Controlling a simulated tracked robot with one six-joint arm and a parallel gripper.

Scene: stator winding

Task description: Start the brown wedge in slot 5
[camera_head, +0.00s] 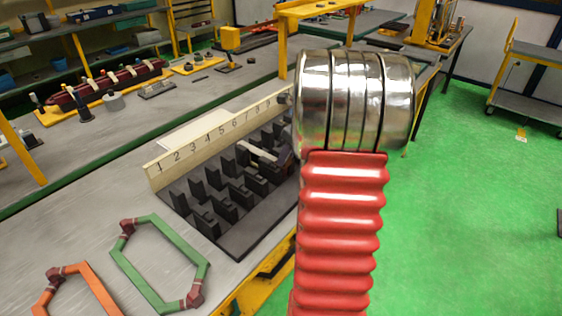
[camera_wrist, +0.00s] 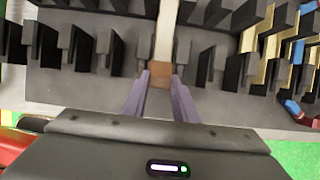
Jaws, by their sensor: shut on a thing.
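The brown wedge (camera_wrist: 160,75) shows as a small brown block between my gripper's (camera_wrist: 160,84) two purple-grey fingertips in the wrist view. My gripper is shut on it. A long pale strip (camera_wrist: 166,34) runs straight up from the block, between two rows of black teeth; I cannot tell whether it is part of the wedge. The stator block (camera_head: 238,244) carries rows of black teeth and stands in front of a pale board (camera_head: 163,178) with slot numbers. A pale strip also shows among the teeth in the head view (camera_head: 258,152). My arm hides the block's right end, and the wedge's slot number cannot be read.
A green coil (camera_head: 152,274) and an orange coil (camera_head: 90,284) lie on the bench (camera_head: 85,222) at front left. Black teeth stand close on both sides of my fingers.

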